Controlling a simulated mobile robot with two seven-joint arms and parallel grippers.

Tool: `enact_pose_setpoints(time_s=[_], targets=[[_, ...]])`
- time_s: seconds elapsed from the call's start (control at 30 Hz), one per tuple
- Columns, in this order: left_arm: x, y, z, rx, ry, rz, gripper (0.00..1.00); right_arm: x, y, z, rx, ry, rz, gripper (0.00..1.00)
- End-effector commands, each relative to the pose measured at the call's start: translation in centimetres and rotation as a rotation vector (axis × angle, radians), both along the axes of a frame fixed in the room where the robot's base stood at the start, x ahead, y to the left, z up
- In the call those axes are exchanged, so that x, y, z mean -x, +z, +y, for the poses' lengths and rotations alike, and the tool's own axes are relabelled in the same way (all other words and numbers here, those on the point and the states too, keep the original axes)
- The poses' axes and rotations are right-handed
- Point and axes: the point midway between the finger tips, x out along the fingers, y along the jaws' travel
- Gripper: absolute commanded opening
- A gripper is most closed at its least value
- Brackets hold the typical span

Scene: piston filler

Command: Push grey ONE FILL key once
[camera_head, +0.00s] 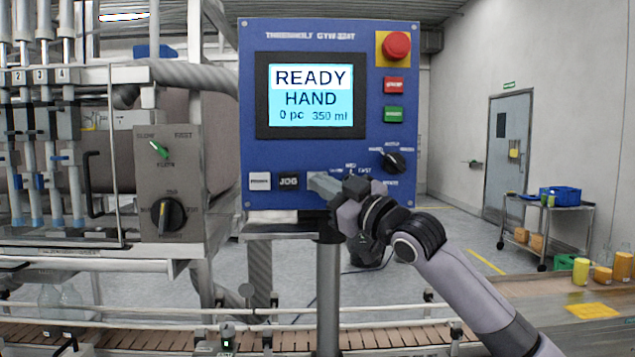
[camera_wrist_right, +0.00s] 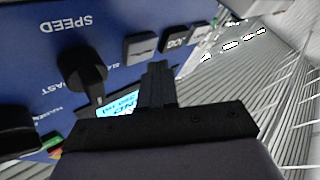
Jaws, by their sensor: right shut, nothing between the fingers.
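The blue control panel (camera_head: 340,150) faces me with its lit screen (camera_head: 310,97) reading READY, HAND, 0 pc, 350 ml. In the right wrist view, where the panel is upside down, a grey key (camera_wrist_right: 140,47) sits between the black JOG key (camera_wrist_right: 173,40) and the speed knob (camera_wrist_right: 82,68); its label is not readable. In the head view my right gripper (camera_head: 322,185) covers that spot, just right of the JOG key (camera_head: 289,181). The right gripper (camera_wrist_right: 157,73) is shut and empty, its tip close to the grey key. I cannot tell whether they touch. My left gripper is not in view.
A pale key (camera_head: 260,181) is left of JOG. Red and green keys, a red emergency button (camera_head: 396,46) and a mode knob (camera_head: 392,161) are on the panel's right. The filler's side box (camera_head: 170,180) stands left; a conveyor (camera_head: 180,337) runs below.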

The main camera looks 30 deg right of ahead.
Motion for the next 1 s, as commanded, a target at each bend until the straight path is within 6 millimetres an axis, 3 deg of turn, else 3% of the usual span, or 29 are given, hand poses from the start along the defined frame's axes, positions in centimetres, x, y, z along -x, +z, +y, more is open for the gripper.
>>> enact_pose_setpoints(time_s=[0.4,1.0], targets=[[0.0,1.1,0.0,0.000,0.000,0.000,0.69,-0.7,0.1,-0.4,0.000,0.000,0.001,0.00],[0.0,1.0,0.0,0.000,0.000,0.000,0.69,-0.9,0.0,-0.6,0.000,0.000,0.000,0.00]])
